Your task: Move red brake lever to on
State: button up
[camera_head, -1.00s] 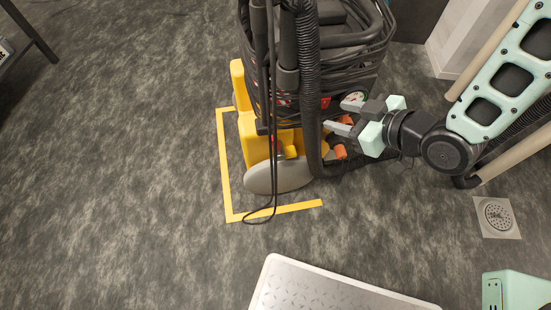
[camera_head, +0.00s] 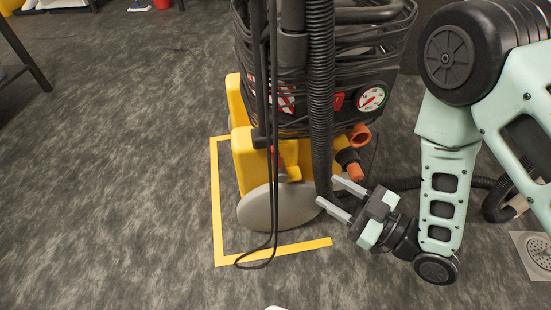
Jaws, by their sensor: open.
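A small red piece, which looks like the brake lever (camera_head: 280,157), shows low on the yellow base (camera_head: 249,161) of the extraction machine, just above the grey wheel (camera_head: 258,209). Black cables partly cover it, and I cannot tell its exact position. My gripper (camera_head: 327,191) is open and empty, low to the right of the wheel. Its fingers point left toward the wheel and the lower end of the ribbed hose. It is to the right of and lower in the picture than the red piece, apart from it.
The black ribbed hose (camera_head: 321,90) and hanging cables (camera_head: 271,70) run down the machine's front. Orange-ended outlets (camera_head: 359,136) and a round gauge (camera_head: 371,98) are at right. Yellow floor tape (camera_head: 216,205) borders the machine.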

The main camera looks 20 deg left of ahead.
aim_at(280, 161)
jog(key=b+x, duration=0.4)
jog(key=x, duration=1)
jog(key=shift+a+f, duration=0.1)
jog(key=shift+a, duration=0.05)
jog(key=shift+w+a, duration=0.25)
jog(key=shift+a, duration=0.35)
grip_shut()
